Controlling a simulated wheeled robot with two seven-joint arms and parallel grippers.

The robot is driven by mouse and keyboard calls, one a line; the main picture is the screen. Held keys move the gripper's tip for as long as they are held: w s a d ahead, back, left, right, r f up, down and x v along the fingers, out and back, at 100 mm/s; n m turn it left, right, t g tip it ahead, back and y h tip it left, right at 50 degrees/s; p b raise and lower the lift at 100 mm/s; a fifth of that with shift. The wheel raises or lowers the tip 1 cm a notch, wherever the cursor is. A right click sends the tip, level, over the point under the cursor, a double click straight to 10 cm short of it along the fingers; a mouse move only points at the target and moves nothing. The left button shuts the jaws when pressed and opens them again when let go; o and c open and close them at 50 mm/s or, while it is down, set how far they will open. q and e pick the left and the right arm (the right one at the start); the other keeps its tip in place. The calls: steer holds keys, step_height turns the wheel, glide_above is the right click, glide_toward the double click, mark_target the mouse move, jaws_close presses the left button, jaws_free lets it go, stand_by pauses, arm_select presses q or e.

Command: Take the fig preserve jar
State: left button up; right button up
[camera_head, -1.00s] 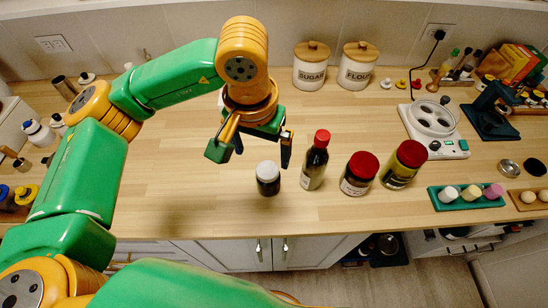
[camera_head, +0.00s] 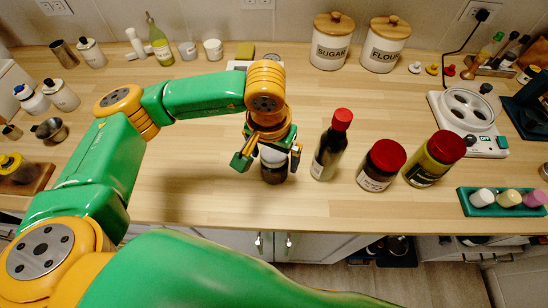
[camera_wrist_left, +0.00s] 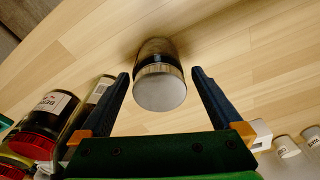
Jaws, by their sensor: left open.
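A small dark jar with a pale grey lid (camera_head: 273,173) stands upright on the wooden counter near its front edge. It also shows in the left wrist view (camera_wrist_left: 160,88), lid towards the camera. I cannot read a label on it, so I cannot confirm it is the fig preserve jar. My left gripper (camera_head: 268,160) is open over this jar, with one finger on each side. In the left wrist view gaps show between the jar and both fingers. A red-lidded jar with a white label (camera_head: 381,166) stands to the right. My right gripper is not in view.
A red-capped bottle (camera_head: 331,146) stands just right of the gripper, with a larger red-lidded jar (camera_head: 433,159) farther right. Sugar (camera_head: 331,42) and flour (camera_head: 384,44) canisters stand at the back. The counter (camera_head: 200,190) left of the dark jar is clear.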

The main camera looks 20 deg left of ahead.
arm_select(q)
steer(key=shift+w+f, duration=0.1)
steer(key=shift+f, duration=0.75)
jaws_close()
